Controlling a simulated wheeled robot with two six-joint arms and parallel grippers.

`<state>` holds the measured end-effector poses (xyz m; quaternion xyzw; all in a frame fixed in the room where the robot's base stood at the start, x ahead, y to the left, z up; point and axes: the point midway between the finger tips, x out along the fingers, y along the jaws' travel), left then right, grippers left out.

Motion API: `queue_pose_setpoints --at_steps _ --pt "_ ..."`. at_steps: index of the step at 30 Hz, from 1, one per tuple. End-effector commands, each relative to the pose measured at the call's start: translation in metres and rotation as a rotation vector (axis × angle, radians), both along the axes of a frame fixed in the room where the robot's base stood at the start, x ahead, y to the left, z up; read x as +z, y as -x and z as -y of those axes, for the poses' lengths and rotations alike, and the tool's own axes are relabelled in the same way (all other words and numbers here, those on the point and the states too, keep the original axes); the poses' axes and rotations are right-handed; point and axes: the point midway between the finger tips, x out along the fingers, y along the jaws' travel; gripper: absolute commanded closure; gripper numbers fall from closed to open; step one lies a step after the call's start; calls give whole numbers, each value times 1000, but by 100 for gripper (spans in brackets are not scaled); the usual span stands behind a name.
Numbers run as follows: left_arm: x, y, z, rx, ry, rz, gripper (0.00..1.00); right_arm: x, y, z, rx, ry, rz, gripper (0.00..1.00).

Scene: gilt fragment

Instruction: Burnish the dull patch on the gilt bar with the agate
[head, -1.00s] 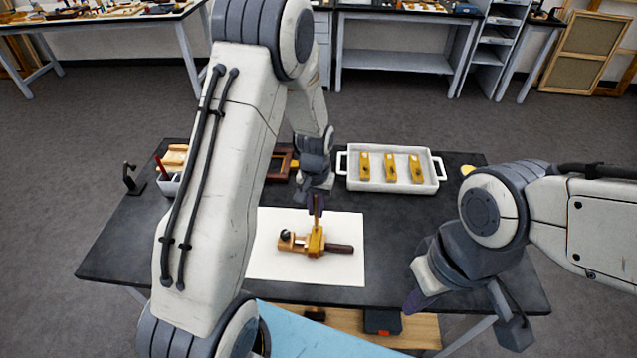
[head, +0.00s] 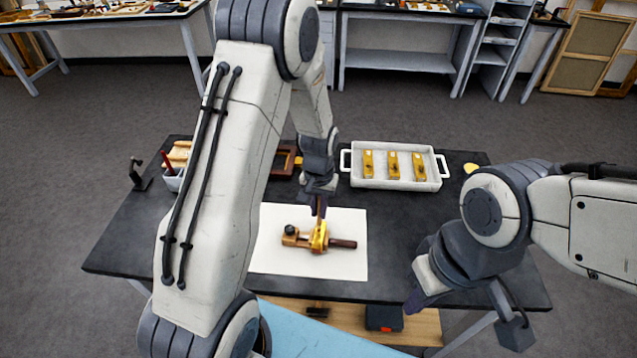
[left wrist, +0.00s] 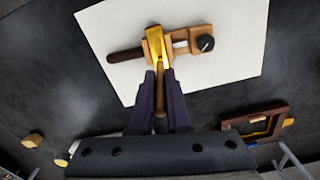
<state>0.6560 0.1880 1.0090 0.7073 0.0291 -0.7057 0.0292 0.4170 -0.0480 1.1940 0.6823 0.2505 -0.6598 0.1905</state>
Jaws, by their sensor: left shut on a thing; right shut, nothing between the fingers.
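The gilt bar (head: 319,236) sits in a wooden clamp (head: 297,238) with a dark knob and a dark brown handle, on a white sheet. The left wrist view shows the bar's bright gold face (left wrist: 154,42); I cannot make out the dull patch. My left gripper (head: 318,198) is shut on the wooden handle of the agate burnisher (left wrist: 160,100). The burnisher's tip end meets the near end of the bar in the picture; whether it touches is unclear. My right gripper (head: 414,300) is shut and empty, near the table's front right edge.
A white tray (head: 352,168) with several gold pieces stands at the back right. A dark wooden frame (left wrist: 262,118) lies behind the sheet. A small container (head: 172,181) and a dark stand (head: 138,176) are at the left. The white sheet (head: 350,262) is clear around the clamp.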

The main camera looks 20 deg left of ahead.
Motion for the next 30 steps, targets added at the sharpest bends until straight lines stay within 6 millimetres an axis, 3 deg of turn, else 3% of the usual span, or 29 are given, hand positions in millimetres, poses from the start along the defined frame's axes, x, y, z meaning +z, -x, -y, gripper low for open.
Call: queue_pose_setpoints --at_steps 3,5,6,24,30 --pt "3 2 3 -2 0 1 100 0 0 0 0 1 -2 100" --pt "10 2 3 -2 0 0 100 10 0 0 1 1 -2 100" --pt "24 1 3 -2 0 6 100 13 0 0 2 1 -1 100" --pt "76 1 5 -6 0 1 100 57 0 0 9 1 0 100" --pt "82 1 6 -7 0 1 100 62 0 0 11 1 0 100"
